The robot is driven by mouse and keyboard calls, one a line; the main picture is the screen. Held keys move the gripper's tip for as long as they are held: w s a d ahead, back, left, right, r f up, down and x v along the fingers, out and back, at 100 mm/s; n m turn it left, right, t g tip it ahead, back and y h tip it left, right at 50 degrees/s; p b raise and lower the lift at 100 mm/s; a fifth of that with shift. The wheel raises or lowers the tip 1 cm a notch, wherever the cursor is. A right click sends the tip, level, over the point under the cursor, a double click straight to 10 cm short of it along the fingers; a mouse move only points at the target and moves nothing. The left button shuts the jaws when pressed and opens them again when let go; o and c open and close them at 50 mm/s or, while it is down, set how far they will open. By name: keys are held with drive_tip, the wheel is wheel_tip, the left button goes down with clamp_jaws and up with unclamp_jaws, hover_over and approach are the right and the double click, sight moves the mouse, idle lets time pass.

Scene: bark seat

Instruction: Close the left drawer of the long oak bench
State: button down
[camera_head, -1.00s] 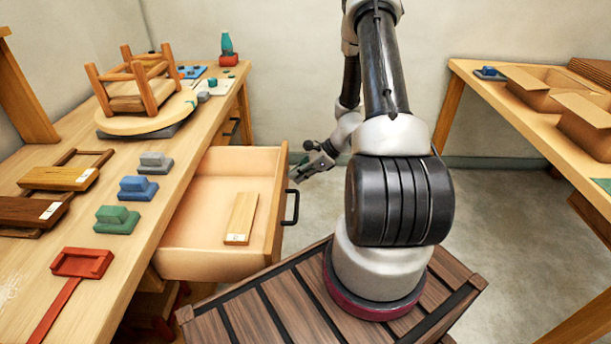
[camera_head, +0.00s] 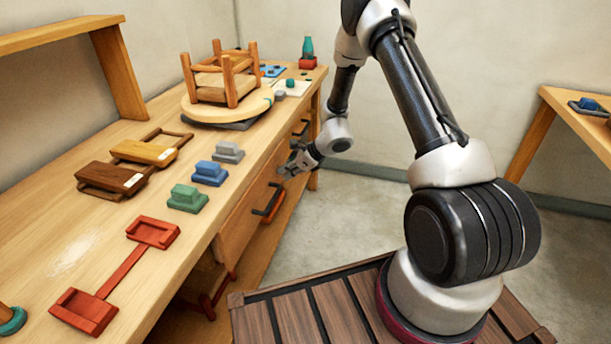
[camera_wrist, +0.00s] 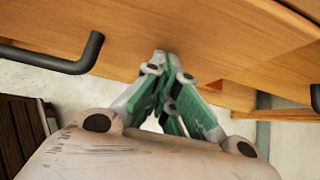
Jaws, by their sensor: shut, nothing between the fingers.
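The long oak bench (camera_head: 95,215) runs along the left of the head view. The front of its left drawer (camera_head: 238,222) sits in line with the bench side, and its inside no longer shows; I cannot tell whether a small gap is left. Its black bar handle (camera_head: 268,200) faces the room and also shows at the left of the wrist view (camera_wrist: 60,62). My gripper (camera_head: 283,172) is shut and empty, beside the handle at the drawer front. In the wrist view its green-padded fingers (camera_wrist: 168,75) point at the wood, seemingly touching or very near it.
On the bench top lie a red wooden tool (camera_head: 125,275), green (camera_head: 187,198), blue (camera_head: 210,173) and grey (camera_head: 228,152) blocks, and an upturned stool (camera_head: 222,85) on a round board. A second table (camera_head: 570,125) stands at right. Floor between them is clear.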

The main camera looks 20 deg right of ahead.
sight(277, 168)
drive_tip(key=w+a, duration=0.2)
drive_tip(key=a, duration=0.1)
drive_tip(key=shift+r, duration=0.1)
idle(0.4)
